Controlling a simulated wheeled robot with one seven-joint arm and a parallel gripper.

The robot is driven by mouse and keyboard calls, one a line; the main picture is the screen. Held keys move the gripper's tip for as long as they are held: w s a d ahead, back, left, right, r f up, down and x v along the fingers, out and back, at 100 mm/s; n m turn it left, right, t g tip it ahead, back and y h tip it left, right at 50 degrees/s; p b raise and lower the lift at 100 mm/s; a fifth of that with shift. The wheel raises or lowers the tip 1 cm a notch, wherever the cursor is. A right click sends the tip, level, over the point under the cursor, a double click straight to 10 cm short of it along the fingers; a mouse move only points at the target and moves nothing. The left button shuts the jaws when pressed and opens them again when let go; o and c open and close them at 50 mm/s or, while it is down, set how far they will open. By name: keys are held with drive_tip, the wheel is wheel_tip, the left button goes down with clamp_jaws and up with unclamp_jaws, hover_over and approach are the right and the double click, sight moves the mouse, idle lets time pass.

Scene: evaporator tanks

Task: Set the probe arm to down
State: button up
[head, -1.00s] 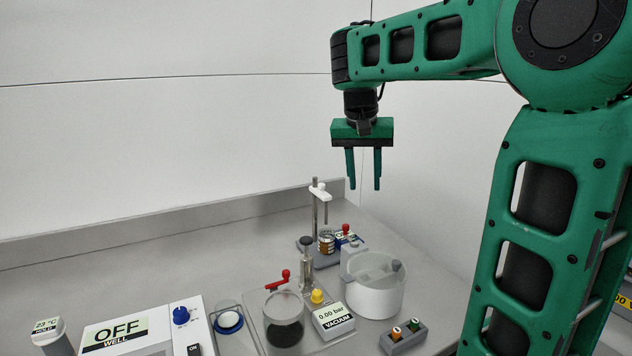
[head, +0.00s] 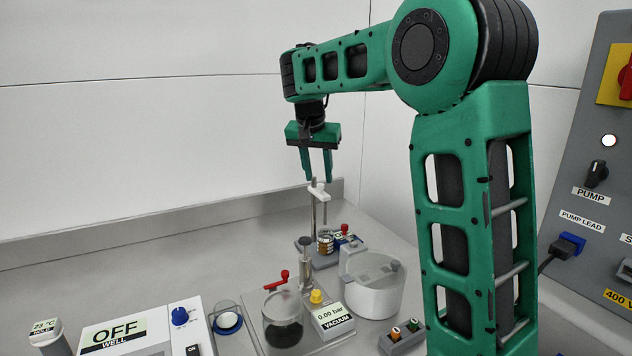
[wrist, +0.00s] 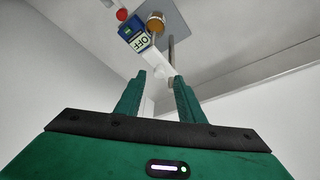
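A small stand (head: 314,215) with upright rods stands at the back of the bench. A white arm (head: 319,193) sits near its top, and I take this for the probe arm. It looks raised, above an amber jar (head: 326,241) on the stand's base. The jar also shows in the wrist view (wrist: 156,21). My gripper (head: 317,179) points down with its fingers apart and empty, right by the top of the stand. In the wrist view the white arm (wrist: 152,60) lies just past and between the fingertips (wrist: 160,78). I cannot tell whether they touch.
A red-knobbed box (head: 345,239) is beside the stand. In front are a white round vessel (head: 375,296), a vacuum gauge (head: 332,318), a jar with a red handle (head: 283,318) and a WELL unit reading OFF (head: 118,331). A PUMP panel (head: 590,165) stands at right.

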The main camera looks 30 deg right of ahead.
drive_tip(key=shift+x, duration=1.25)
drive_tip(key=shift+c, duration=0.7)
